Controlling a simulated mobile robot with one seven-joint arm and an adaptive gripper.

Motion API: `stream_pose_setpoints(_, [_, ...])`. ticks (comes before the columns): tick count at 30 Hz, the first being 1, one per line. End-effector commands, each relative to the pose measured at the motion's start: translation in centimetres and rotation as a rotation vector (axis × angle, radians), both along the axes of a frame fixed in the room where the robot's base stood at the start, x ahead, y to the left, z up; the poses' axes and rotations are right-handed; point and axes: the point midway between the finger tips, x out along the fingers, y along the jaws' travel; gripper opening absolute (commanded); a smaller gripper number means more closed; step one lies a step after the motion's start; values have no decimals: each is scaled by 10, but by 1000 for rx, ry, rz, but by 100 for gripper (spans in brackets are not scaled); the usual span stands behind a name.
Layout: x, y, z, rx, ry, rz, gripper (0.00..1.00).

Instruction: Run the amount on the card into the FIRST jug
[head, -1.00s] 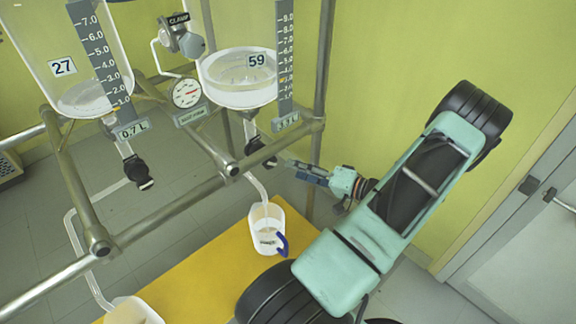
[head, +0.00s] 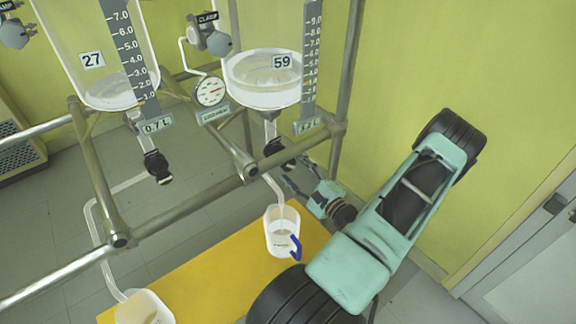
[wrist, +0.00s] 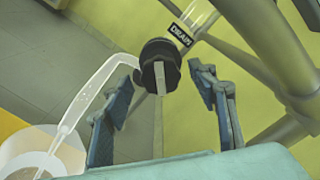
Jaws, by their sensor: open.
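The right glass reactor, labelled 59 (head: 262,90), holds pale liquid. Its black drain valve (head: 275,148) sits below; in the wrist view the black knob (wrist: 160,66) is beside a DRAIN label. My gripper (head: 289,172) is open at this valve. In the wrist view my gripper (wrist: 163,84) has a finger either side of the knob, with gaps. A clear jug with a blue handle (head: 278,240) stands under this outlet. A second jug (head: 140,304) stands lower left, partly cut off.
The left reactor, labelled 27 (head: 88,80), has its own black valve (head: 157,167) and a pipe to the second jug. Metal frame bars (head: 185,212) cross before the reactors. The jugs stand on a yellow surface (head: 205,262). A gauge (head: 210,92) hangs between the reactors.

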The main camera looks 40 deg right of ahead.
Motion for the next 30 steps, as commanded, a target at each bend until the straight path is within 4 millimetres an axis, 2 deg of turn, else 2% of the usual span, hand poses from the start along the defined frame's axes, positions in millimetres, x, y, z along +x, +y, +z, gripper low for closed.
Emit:
stream_pose_setpoints(1, [9,0,-1,0,-1,3,53])
stream_pose_setpoints(6, [27,-3,0,-1,0,1,53])
stream_pose_setpoints(17, [32,-3,0,-1,0,0,53])
stream_pose_setpoints(28, [32,-3,0,-1,0,0,14])
stream_pose_setpoints(30, [32,-3,0,-1,1,1,11])
